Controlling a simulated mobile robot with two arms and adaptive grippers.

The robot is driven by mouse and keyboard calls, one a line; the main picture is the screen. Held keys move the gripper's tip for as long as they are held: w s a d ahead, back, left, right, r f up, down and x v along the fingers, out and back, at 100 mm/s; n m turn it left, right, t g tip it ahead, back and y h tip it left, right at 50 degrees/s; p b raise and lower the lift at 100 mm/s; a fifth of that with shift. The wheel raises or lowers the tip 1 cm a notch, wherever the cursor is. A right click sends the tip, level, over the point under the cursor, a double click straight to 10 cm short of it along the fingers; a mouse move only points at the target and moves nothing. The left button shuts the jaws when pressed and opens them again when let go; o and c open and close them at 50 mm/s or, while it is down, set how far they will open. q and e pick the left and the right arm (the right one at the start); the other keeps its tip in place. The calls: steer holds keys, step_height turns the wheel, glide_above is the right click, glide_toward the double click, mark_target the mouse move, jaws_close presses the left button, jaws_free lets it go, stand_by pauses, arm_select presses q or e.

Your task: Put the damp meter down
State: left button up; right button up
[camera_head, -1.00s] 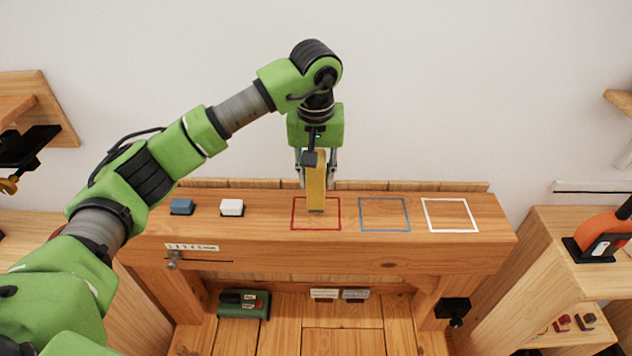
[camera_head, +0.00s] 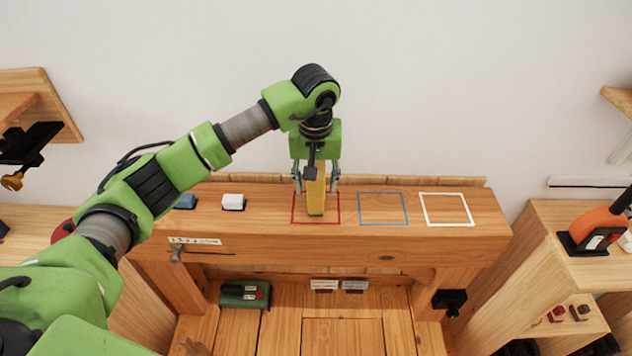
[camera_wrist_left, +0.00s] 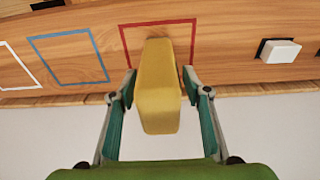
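The damp meter, a yellow block (camera_head: 316,197), stands upright on the wooden bench (camera_head: 270,222), inside the red square outline (camera_head: 331,222). The yellow block also shows in the left wrist view (camera_wrist_left: 158,88), between my fingers. My left gripper (camera_head: 316,186) points down over it. Its fingers stand either side of the block with a narrow gap at each side, so it looks open; the left wrist view shows the left gripper (camera_wrist_left: 158,80) the same way. My right gripper is not in view.
A blue outline (camera_head: 382,223) and a white outline (camera_head: 446,224) lie empty to the right. A white block (camera_head: 233,201) and a blue block (camera_head: 186,201) sit on the left. An orange tool (camera_head: 596,230) stands on the right-hand unit.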

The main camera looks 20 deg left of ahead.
arm_select(q)
steer(key=shift+r, duration=0.1)
steer(key=shift+r, duration=0.2)
steer(key=r+b, duration=0.1)
steer(key=r, duration=0.2)
steer(key=r+b, duration=0.1)
steer(key=r, duration=0.3)
steer(key=s+r+b, duration=0.1)
steer(key=r, duration=0.2)
steer(key=shift+d+r, duration=0.15)
steer(key=shift+d, duration=0.05)
steer(key=shift+s+r+b, duration=0.2)
steer(key=shift+r+b, duration=0.15)
steer(key=shift+r, duration=0.35)
